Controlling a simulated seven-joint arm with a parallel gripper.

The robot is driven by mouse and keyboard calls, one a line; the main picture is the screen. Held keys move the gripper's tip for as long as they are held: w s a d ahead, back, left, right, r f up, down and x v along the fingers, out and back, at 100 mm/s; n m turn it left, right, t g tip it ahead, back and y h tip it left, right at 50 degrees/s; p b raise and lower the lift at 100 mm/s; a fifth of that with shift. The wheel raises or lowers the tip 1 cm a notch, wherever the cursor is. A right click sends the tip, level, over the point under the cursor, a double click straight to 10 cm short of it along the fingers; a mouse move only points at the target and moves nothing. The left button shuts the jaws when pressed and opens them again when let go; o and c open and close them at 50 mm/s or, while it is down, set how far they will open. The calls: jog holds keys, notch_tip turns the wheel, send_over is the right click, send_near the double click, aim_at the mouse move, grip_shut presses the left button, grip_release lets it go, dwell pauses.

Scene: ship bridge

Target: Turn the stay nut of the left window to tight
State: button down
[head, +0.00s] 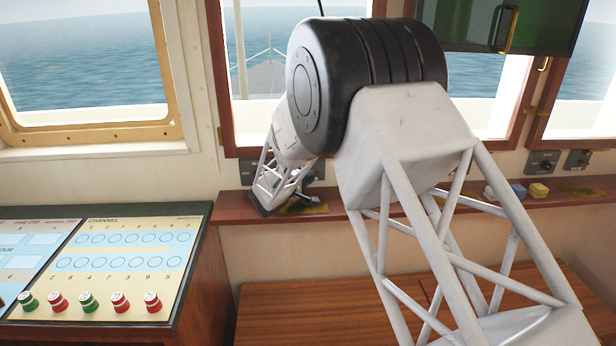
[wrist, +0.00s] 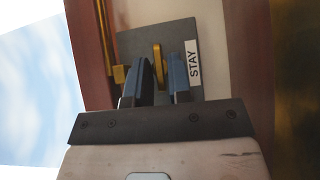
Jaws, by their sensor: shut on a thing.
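In the wrist view the stay nut (wrist: 158,60) is a narrow brass piece standing out from a dark grey plate (wrist: 182,36). A white label reading STAY (wrist: 194,63) is on the plate. My gripper (wrist: 161,76) has its two dark blue-grey fingers on either side of the nut and is shut on it. In the head view my gripper (head: 306,192) is at the wall below the middle window, just above the ledge. My arm hides the nut and most of its plate there.
In the wrist view a brass rod (wrist: 103,40) runs beside the plate along the red-brown window frame (wrist: 86,60). In the head view a red-brown ledge (head: 450,200) holds small blue and yellow blocks at right. A button console (head: 190,225) stands at left; a dark screen (head: 470,25) hangs upper right.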

jog(key=shift+r, duration=0.1)
jog(key=m+g+y, duration=0.1)
jog(key=m+y, duration=0.2)
jog(key=shift+r+g, duration=0.3)
jog(key=shift+g, duration=0.1)
jog(key=m+y, duration=0.1)
jog(key=g+y, duration=0.1)
jog(key=shift+d+r+m+y, duration=0.15)
jog(key=shift+d+m+y, duration=0.05)
jog(key=shift+m+y, duration=0.2)
jog(key=m+y, duration=0.2)
jog(key=y, duration=0.1)
jog(key=shift+d+r+g+y, duration=0.1)
jog(key=shift+d+g+y, duration=0.1)
jog(key=shift+g+y, duration=0.1)
jog(key=shift+d+m+y, duration=0.1)
jog(key=shift+m+y, duration=0.5)
jog(key=shift+y, duration=0.3)
jog(key=shift+d+m+y, duration=0.1)
jog(key=shift+m+y, duration=0.3)
jog(key=shift+y, duration=0.4)
jog(key=c, duration=1.1)
grip_release()
